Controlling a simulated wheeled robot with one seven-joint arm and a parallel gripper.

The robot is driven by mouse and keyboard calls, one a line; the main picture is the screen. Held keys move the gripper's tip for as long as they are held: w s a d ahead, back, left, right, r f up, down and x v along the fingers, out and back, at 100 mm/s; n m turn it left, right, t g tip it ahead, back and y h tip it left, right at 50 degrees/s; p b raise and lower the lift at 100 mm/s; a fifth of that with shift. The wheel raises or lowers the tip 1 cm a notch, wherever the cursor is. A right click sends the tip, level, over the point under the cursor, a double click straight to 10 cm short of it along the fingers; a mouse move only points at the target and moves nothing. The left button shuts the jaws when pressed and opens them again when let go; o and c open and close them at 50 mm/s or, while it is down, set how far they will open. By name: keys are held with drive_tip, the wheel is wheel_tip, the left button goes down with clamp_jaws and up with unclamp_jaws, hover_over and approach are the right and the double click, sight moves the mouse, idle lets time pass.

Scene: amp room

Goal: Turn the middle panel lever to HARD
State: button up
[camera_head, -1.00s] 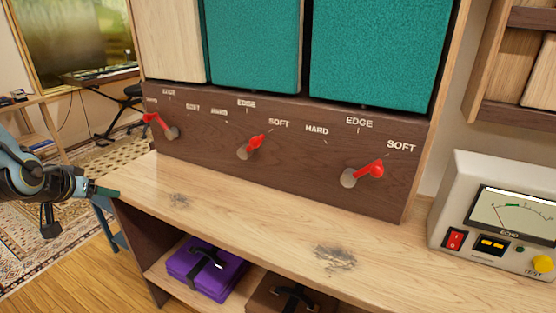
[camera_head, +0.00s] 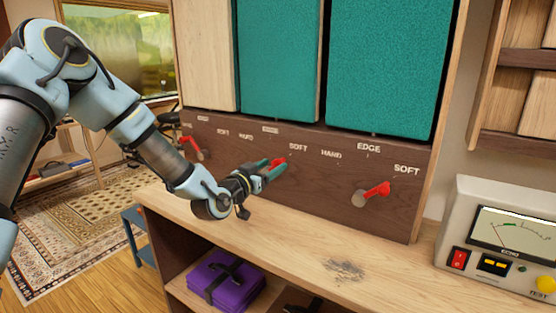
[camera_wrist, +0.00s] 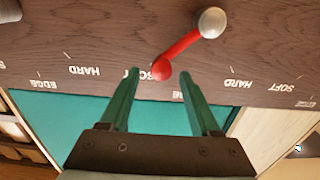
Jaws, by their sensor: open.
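The middle panel lever is red with a round end (camera_wrist: 162,72) and a grey pivot (camera_wrist: 211,22). In the wrist view, which is upside down, its end covers part of the middle SOFT label. The middle HARD label (camera_wrist: 234,83) is visible on the other side of EDGE, which a finger partly covers. My gripper (camera_wrist: 159,75) is open, its two green fingers either side of the lever's end; contact cannot be told. In the head view my gripper (camera_head: 272,172) hides most of the middle lever, leaving a bit of red (camera_head: 278,162) showing.
A left red lever (camera_head: 188,145) and a right red lever (camera_head: 376,190) stand on the same brown panel (camera_head: 325,180). A meter box (camera_head: 500,235) stands at the right.

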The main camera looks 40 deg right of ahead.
sight(275, 164)
drive_tip(key=shift+p+x, duration=0.35)
drive_tip(key=shift+x, duration=1.35)
clamp_jaws()
drive_tip(key=shift+f, duration=0.1)
